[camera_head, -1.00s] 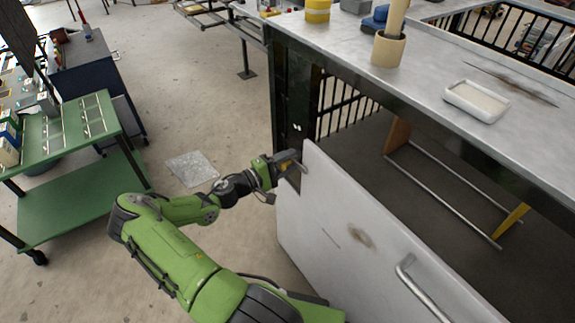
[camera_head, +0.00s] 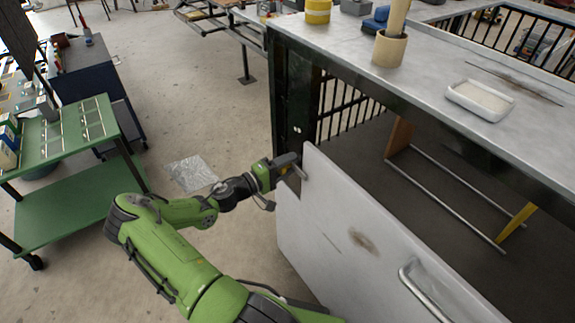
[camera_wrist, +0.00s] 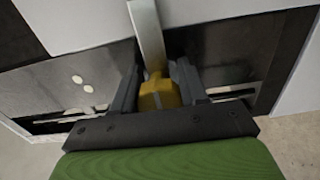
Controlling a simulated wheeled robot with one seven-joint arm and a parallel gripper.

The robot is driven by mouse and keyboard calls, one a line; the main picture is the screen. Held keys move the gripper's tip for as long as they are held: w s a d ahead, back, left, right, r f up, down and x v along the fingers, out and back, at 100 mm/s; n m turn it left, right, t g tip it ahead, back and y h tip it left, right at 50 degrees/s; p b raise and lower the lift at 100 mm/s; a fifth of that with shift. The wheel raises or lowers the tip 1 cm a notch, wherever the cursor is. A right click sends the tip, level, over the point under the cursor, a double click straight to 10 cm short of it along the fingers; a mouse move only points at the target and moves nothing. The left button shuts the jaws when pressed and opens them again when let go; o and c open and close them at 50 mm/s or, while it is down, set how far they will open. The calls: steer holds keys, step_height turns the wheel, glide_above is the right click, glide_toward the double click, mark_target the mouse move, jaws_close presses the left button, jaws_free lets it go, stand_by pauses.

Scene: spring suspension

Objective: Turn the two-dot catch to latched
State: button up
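The two-dot catch shows in the wrist view as a flat metal bar (camera_wrist: 147,35) with a yellow end (camera_wrist: 160,95). Two pale dots (camera_wrist: 82,84) mark the dark surface to its left. In the head view the dots (camera_head: 297,130) are on the dark post, and a bit of metal (camera_head: 300,172) shows at the white panel's upper corner. My gripper (camera_wrist: 158,88) has a finger on each side of the yellow end and appears closed against it. In the head view my gripper (camera_head: 288,164) is at the post, and its fingers hide most of the catch.
The white panel (camera_head: 330,215) with a bar handle (camera_head: 425,290) stands right of my gripper. The grey bench top (camera_head: 430,75) carries a beige pot (camera_head: 389,48) and a white dish (camera_head: 480,100). A green cart (camera_head: 75,190) stands left. Floor between is mostly clear.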

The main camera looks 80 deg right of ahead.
steer(key=o, duration=0.4)
steer(key=p+v, duration=0.2)
steer(key=v, duration=1.3)
steer(key=shift+w+a, duration=0.3)
